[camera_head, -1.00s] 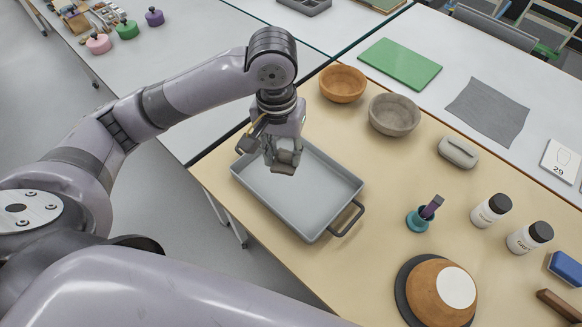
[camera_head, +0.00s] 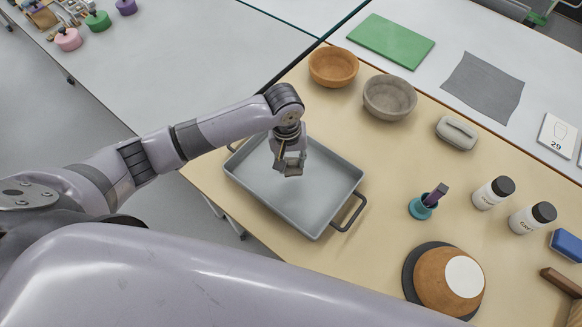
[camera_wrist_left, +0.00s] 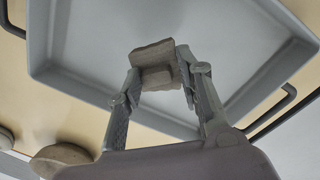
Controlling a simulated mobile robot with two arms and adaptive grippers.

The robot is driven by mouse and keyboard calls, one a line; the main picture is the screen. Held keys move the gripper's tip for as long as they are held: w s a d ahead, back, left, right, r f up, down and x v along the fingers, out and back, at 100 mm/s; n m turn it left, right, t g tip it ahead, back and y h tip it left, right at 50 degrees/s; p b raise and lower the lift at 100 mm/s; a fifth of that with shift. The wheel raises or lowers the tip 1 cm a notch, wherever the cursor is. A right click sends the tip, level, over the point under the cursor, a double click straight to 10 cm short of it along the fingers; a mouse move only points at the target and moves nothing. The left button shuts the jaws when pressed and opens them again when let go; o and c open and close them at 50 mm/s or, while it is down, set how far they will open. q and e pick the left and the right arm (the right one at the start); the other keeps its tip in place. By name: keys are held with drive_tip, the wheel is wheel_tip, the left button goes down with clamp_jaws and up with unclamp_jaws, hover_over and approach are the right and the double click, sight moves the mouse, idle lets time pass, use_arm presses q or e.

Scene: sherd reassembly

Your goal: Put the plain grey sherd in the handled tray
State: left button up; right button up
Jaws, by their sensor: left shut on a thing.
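The plain grey sherd (camera_wrist_left: 153,56) is between the fingertips of my left gripper in the left wrist view. My left gripper (camera_head: 290,169) is shut on it. In the head view the gripper points down over the grey handled tray (camera_head: 335,217), within its rim. The tray also shows under the sherd in the left wrist view (camera_wrist_left: 88,89). Its dark handle is at its right side. I cannot tell whether the sherd touches the tray floor. The sherd is hard to make out in the head view. My right gripper is not in view.
An orange bowl (camera_head: 333,67) and a grey bowl (camera_head: 389,98) stand behind the tray. A teal holder (camera_head: 421,209), white bottles (camera_head: 492,193) and an orange dome-shaped vessel (camera_head: 436,279) are to the right. Bare table lies between the tray and these.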

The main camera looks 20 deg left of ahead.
sight(290, 164)
use_arm(q)
drive_tip(key=shift+f, duration=0.3)
wheel_tip(290, 164, down, 4)
drive_tip(key=shift+r, duration=0.25)
drive_tip(key=shift+f, duration=0.4)
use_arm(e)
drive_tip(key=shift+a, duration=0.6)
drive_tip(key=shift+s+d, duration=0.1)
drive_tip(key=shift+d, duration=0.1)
use_arm(q)
drive_tip(key=o, duration=1.2)
drive_tip(key=shift+f, duration=0.1)
drive_tip(key=shift+c, duration=0.2)
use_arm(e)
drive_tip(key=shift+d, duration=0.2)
use_arm(q)
drive_tip(key=r, duration=1.2)
drive_tip(key=shift+s+a+r, duration=0.1)
drive_tip(key=shift+a+r, duration=0.05)
drive_tip(key=shift+a, duration=0.2)
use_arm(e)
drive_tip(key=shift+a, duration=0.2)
